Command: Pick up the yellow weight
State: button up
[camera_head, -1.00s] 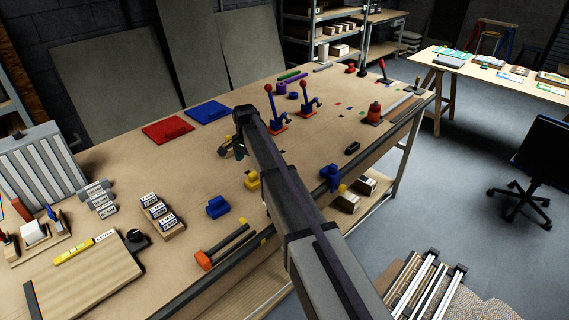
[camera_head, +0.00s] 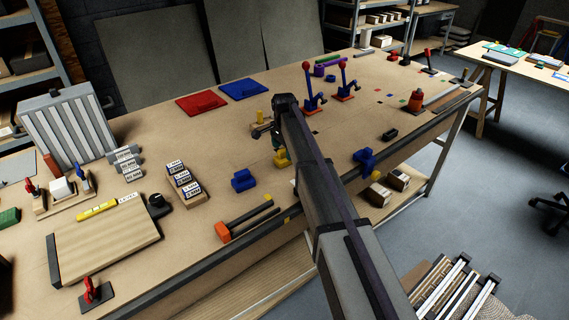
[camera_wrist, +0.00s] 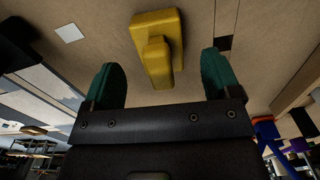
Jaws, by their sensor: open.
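The yellow weight (camera_head: 281,159) stands on the workbench (camera_head: 330,140), right of the blue weight (camera_head: 243,180) and partly hidden by my arm in the head view. In the wrist view the yellow weight (camera_wrist: 171,27) has a wide base and a narrower raised knob. It lies between and ahead of the green fingertips, with gaps on both sides. My gripper (camera_head: 272,136) is open and empty, close to the weight and apart from it; the wrist view also shows its fingers (camera_wrist: 162,70) spread.
A small block with a yellow top (camera_head: 262,117) is just behind my gripper. An orange-ended tool (camera_head: 223,232) lies near the front edge. A labelled block rack (camera_head: 184,183) stands left of the blue weight. Red-knobbed levers (camera_head: 343,86) stand behind right.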

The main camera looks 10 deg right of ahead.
aim_at(284, 157)
notch_tip(284, 157, down, 4)
jog(key=b, duration=0.3)
jog(key=shift+d+f, duration=0.1)
jog(key=shift+f, duration=0.15)
jog(key=shift+r, duration=0.25)
grip_shut()
notch_tip(284, 157, up, 10)
jog(key=p, duration=1)
jog(key=shift+r+p, duration=0.15)
jog(key=shift+p, duration=0.2)
